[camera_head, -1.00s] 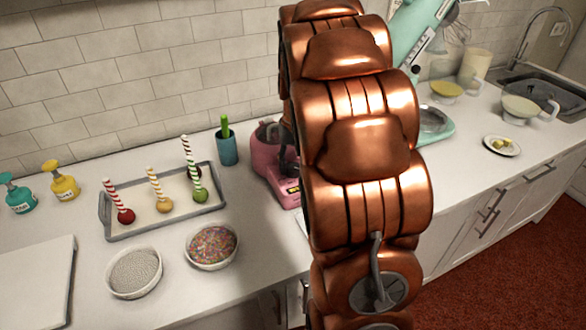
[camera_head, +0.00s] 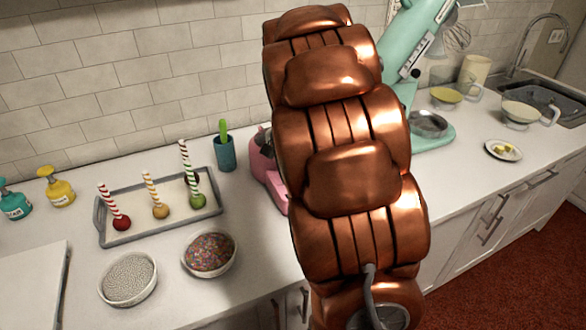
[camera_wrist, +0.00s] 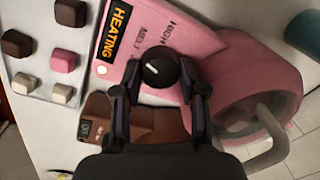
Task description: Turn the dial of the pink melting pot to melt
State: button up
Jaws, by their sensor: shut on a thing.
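The pink melting pot (camera_wrist: 262,85) fills the middle and right of the wrist view. Its panel has an orange display reading HEATING (camera_wrist: 119,35) and the printed words HIGH and MELT. The black dial (camera_wrist: 156,69) with a white mark sits on the panel below those words. My gripper (camera_wrist: 158,72) is shut on the dial, one finger on each side. Which setting the mark points to I cannot tell for certain. In the head view only the left edge of the pink pot (camera_head: 264,165) shows. My arm hides its panel, the dial and my gripper.
A tray of chocolate and pink cubes (camera_wrist: 42,93) lies beside the pot. A brown item with a small dark display (camera_wrist: 150,119) is close below the fingers. A teal cup (camera_head: 225,154), a cake-pop tray (camera_head: 110,240) and a mint stand mixer (camera_head: 436,139) stand along the counter.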

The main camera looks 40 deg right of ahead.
jog(key=shift+m, duration=0.7)
jog(key=o, duration=1.1)
jog(key=shift+o, duration=0.2)
